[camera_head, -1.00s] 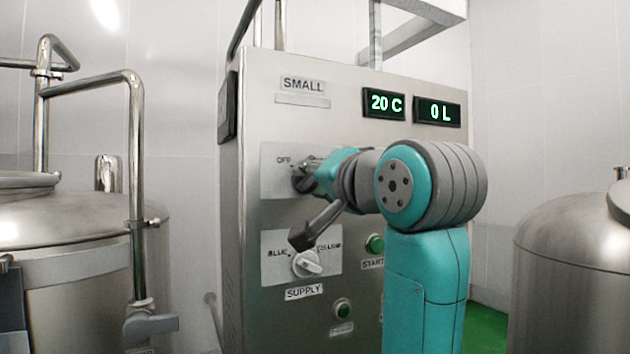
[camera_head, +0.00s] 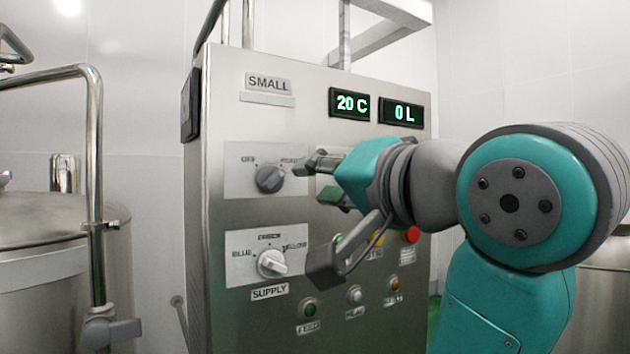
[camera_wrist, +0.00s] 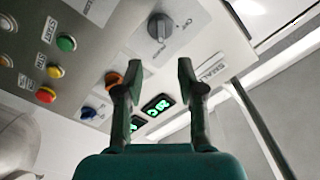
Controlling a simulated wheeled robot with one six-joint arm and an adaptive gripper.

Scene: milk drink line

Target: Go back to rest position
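My gripper (camera_head: 322,181) is in front of the steel control panel (camera_head: 235,125) in the head view, to the right of the dark upper knob (camera_head: 270,179) and apart from it. In the wrist view the two fingers of my gripper (camera_wrist: 158,68) stand wide apart with nothing between them. A dark knob (camera_wrist: 158,27) on the panel shows beyond the fingertips there. My arm is bent, with its large teal joint at the right of the head view.
A white SUPPLY knob (camera_head: 272,263) and several push buttons, one red (camera_head: 411,235), sit below on the panel. Displays read 20 C (camera_head: 349,103) and 0 L (camera_head: 401,112). A steel tank (camera_head: 40,265) with a pipe (camera_head: 95,190) stands left.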

